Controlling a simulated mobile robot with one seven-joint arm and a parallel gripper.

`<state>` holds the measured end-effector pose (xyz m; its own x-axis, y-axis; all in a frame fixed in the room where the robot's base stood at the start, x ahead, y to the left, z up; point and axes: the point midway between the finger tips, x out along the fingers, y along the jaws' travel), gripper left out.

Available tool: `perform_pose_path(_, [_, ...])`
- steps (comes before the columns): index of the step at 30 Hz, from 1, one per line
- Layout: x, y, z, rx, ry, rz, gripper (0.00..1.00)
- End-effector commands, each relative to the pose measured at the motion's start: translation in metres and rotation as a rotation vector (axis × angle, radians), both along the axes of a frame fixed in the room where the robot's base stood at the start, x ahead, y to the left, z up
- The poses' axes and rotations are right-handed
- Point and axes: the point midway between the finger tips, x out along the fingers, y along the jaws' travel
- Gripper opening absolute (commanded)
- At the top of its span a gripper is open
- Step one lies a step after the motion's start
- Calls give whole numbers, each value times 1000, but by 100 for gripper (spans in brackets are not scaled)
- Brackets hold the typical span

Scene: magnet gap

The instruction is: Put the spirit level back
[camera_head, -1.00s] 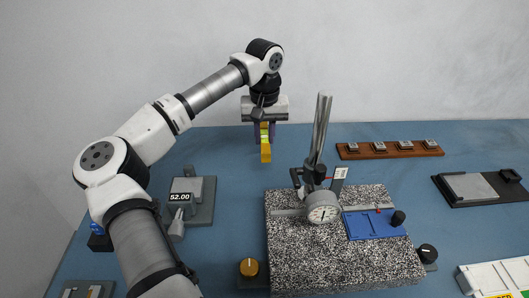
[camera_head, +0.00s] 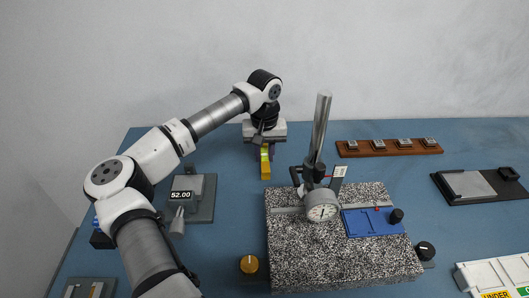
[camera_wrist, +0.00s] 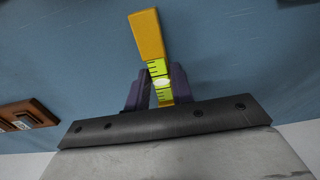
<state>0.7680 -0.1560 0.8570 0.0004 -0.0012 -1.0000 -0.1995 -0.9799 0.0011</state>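The spirit level is a yellow bar with a bright green vial section (camera_head: 265,168); it also shows in the wrist view (camera_wrist: 148,38), its yellow end pointing away from my gripper. My gripper (camera_head: 264,153) is at the back of the blue table, left of the granite plate. Its purple fingers (camera_wrist: 158,82) are on either side of the level's green part, shut on it. Part of the level is hidden by the gripper body. I cannot tell whether the level touches the table.
A granite plate (camera_head: 310,259) carries a dial gauge stand (camera_head: 319,130) and a blue plate (camera_head: 370,223). A grey device reading 52.00 (camera_head: 202,208) lies to the left. A wooden rack (camera_head: 355,153) is at the back right. The table around the level is clear.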

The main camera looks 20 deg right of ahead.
Motion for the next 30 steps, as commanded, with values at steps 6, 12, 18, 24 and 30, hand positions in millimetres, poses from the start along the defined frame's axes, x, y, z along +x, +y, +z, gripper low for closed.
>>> perform_pose_path(6, [0,0,0,0,0,0,43])
perform_pose_path(12, [0,0,1,0,0,0,43])
perform_pose_path(18, [1,0,17,3,-3,0,43])
perform_pose_path(24, [1,0,60,1,-4,1,43])
perform_pose_path(30, [1,0,100,2,-2,1,43])
